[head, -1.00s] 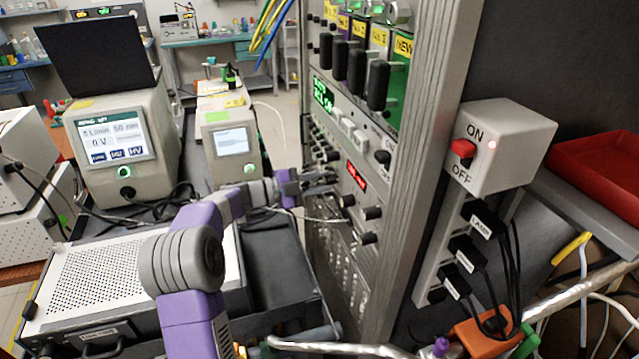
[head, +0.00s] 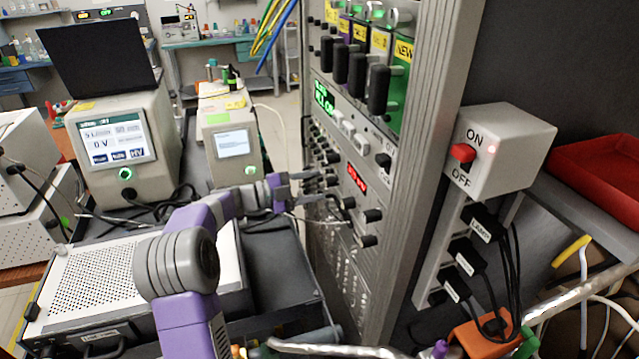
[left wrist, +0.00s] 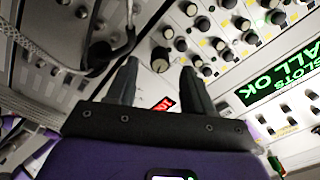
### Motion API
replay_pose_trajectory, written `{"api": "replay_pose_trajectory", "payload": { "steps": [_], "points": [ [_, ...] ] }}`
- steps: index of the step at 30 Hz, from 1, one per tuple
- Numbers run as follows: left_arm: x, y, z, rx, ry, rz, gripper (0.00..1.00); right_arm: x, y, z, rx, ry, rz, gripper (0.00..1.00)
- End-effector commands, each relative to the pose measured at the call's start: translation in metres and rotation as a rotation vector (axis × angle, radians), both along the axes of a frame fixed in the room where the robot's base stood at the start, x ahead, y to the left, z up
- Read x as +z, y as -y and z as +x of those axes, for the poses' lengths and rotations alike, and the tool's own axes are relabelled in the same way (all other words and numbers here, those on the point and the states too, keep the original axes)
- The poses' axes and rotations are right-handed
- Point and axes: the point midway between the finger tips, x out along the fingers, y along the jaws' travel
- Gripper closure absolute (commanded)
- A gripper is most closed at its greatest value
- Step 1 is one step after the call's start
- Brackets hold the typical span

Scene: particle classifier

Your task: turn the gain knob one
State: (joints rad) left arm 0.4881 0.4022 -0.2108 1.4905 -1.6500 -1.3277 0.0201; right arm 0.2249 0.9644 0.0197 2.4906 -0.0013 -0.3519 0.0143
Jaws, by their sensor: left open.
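Several small black knobs (head: 331,158) sit on the instrument rack's front panel, and I cannot read which is gain knob one. My left gripper (head: 317,187) reaches in from the left to this panel, open and with nothing between its fingers. In the left wrist view, the open fingers (left wrist: 158,72) point at the panel, and a dark knob (left wrist: 160,64) shows in the gap between them. The fingers look apart from this knob, though the depth is hard to tell. My right gripper is not in view.
Larger knobs (head: 373,215) stick out below a red display (head: 356,178). A cable (left wrist: 122,45) hangs near the left finger in the wrist view. A green display (left wrist: 281,78) reads ALL OK. A switch box (head: 499,150) stands right of the rack.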

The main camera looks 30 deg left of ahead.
Motion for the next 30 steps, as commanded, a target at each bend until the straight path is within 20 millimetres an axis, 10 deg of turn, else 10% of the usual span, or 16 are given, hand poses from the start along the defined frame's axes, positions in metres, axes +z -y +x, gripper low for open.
{"api": "replay_pose_trajectory", "payload": {
  "steps": [10,30],
  "points": [
    [0.001,-0.032,-0.037,0.002,-0.001,0.001,0.48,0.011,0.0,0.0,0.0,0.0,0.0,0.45],
    [0.0,-0.034,-0.04,0.001,0.0,0.0,0.48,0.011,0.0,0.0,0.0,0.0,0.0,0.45]
  ]
}}
